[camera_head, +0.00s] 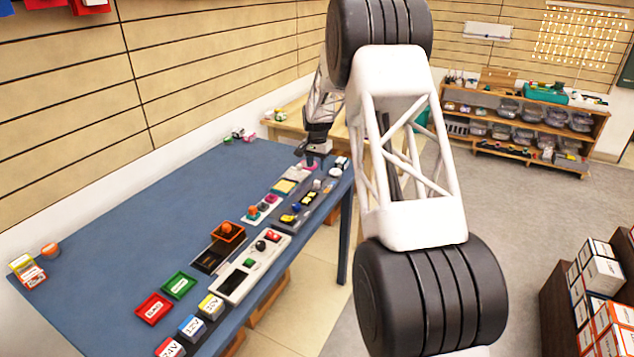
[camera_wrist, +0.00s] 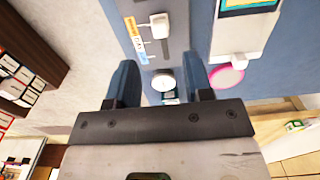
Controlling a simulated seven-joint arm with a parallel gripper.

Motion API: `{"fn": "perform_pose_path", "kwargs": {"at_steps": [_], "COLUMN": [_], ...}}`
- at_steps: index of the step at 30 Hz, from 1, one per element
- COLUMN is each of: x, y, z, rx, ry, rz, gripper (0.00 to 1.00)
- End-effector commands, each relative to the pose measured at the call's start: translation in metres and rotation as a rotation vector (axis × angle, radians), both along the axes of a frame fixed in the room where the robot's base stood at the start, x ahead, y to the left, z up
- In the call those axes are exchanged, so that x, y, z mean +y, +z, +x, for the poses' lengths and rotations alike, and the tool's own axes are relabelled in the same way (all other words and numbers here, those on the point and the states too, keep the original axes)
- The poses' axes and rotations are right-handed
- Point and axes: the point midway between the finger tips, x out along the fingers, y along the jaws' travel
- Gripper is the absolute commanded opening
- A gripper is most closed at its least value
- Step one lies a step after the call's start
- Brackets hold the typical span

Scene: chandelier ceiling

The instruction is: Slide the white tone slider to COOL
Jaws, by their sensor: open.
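A white slider knob (camera_wrist: 160,26) stands on a grey panel in the wrist view. Left of it runs a label strip with an orange end (camera_wrist: 131,27), a pale middle and a blue end (camera_wrist: 143,58). The knob is level with the orange end; the lettering is too small to read. The knob also shows small in the head view (camera_head: 317,185). My gripper (camera_wrist: 160,76) is open and empty, its dark blue fingers apart, with the knob ahead of it. In the head view, my gripper (camera_head: 314,164) is over the far right part of the blue table.
A round white knob (camera_wrist: 163,80) lies between my fingers in the picture. A pink disc (camera_wrist: 228,76) and a white device (camera_wrist: 238,45) are to the right. More control panels and colored trays (camera_head: 179,285) line the table (camera_head: 130,225). Its left middle is clear.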

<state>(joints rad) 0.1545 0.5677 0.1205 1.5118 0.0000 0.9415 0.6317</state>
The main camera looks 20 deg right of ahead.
Motion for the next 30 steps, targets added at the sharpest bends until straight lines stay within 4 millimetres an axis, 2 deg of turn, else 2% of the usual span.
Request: {"fn": "perform_pose_path", "kwargs": {"at_steps": [8, 24, 30], "x": [0.0, 0.0, 0.0], "y": [-0.009, -0.067, -0.076], "z": [0.0, 0.0, 0.0], "rx": [0.001, 0.001, -0.001], "ry": [0.0, 0.001, 0.001], "rz": [0.0, 0.0, -0.001], "gripper": [0.47, 0.47, 0.47]}}
